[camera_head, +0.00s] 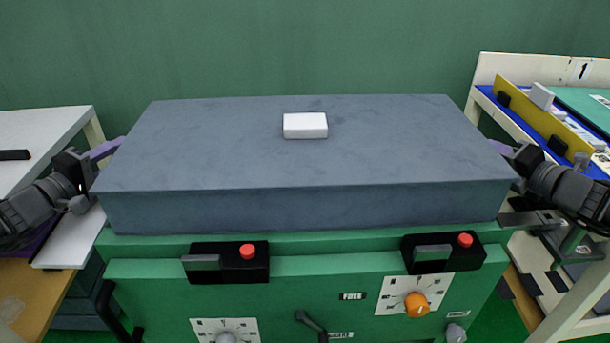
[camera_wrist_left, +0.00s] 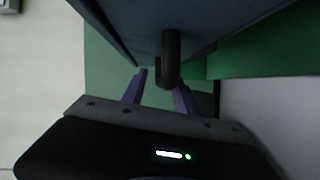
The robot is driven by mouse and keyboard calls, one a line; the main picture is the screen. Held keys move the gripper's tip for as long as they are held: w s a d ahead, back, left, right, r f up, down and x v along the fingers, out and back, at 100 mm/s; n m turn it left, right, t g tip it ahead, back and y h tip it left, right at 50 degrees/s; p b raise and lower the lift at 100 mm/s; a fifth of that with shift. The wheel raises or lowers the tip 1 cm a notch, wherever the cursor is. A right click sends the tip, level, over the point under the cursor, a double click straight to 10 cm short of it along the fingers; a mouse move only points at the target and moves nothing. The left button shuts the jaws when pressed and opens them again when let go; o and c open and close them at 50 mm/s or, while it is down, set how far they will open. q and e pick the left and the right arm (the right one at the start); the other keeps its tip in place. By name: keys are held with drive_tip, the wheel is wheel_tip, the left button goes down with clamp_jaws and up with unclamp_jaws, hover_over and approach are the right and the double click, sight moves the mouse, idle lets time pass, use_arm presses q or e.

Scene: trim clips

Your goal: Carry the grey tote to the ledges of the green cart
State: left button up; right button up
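The grey tote (camera_head: 300,205), a wide blue-grey box, fills the middle of the head view, over a green body with a control panel (camera_head: 300,290); I cannot tell whether it touches it. It also shows in the left wrist view (camera_wrist_left: 130,18), with a dark handle (camera_wrist_left: 171,60) hanging from its side. My left gripper (camera_head: 105,148) is at the tote's left side. In the left wrist view its purple fingers (camera_wrist_left: 160,84) are apart, with the handle's end between or just beyond them. My right gripper (camera_head: 503,148) is at the tote's right side, its fingertips partly hidden.
A white block (camera_head: 305,125) lies on the tote's top. The green panel has red buttons, dials and an orange knob (camera_head: 417,305). A white-topped table (camera_head: 40,130) stands left, a cream rack with shelves (camera_head: 540,68) right. A green wall is behind.

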use_arm(q)
drive_tip(key=v, duration=1.2)
use_arm(e)
drive_tip(key=shift+s, duration=0.1)
drive_tip(key=v, duration=0.7)
drive_tip(key=shift+s, duration=0.2)
drive_tip(key=shift+d, duration=0.1)
